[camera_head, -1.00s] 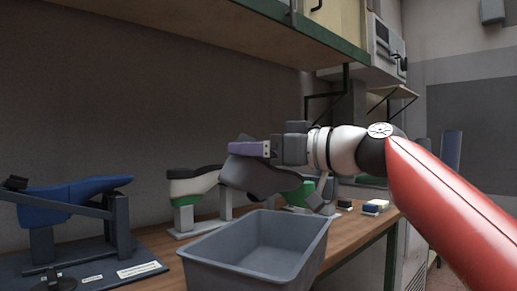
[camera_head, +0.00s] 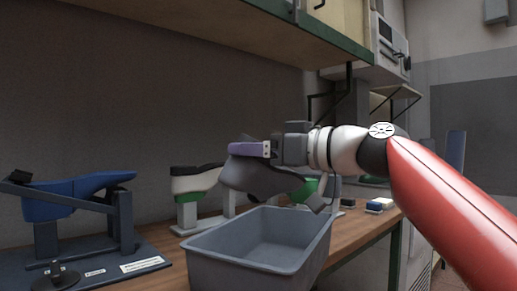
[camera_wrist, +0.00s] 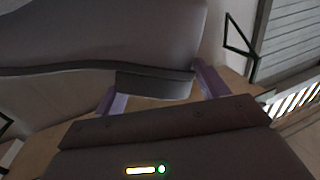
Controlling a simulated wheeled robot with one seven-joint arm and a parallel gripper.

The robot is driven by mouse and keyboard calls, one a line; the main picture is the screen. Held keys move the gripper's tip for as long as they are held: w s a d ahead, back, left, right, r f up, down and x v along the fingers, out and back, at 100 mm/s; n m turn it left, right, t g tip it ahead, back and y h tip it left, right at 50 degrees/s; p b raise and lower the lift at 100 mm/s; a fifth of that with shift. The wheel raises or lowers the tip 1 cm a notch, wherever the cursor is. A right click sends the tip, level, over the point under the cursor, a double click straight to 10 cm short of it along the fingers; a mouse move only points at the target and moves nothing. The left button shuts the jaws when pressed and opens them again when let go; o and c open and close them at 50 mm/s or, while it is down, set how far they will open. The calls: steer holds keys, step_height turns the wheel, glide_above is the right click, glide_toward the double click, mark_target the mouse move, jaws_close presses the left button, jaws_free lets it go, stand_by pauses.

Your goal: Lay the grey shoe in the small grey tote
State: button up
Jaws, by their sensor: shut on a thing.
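The grey shoe (camera_head: 258,177) is held in my gripper (camera_head: 250,149), which is shut on it with purple fingers. The shoe hangs level above the back of the small grey tote (camera_head: 205,262), apart from it. The tote is open and looks empty in the head view, though its near floor is hidden. In the wrist view the grey shoe (camera_wrist: 110,35) fills the upper left, with its block between the two purple fingers of my gripper (camera_wrist: 160,88).
A blue shoe last (camera_head: 75,195) sits on a dark stand at the left. A white, black and green last (camera_head: 195,182) stands behind the tote. A green item (camera_head: 305,190) and small blocks (camera_head: 378,204) are to the right. A shelf (camera_head: 230,25) overhangs the bench.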

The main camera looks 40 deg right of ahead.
mark_target(257, 183)
steer(key=shift+f+b, duration=2.7)
steer(key=shift+f, duration=0.35)
steer(key=o, duration=2)
steer(key=v, duration=0.7)
steer(key=shift+s+d, duration=0.1)
steer(key=shift+s, duration=0.3)
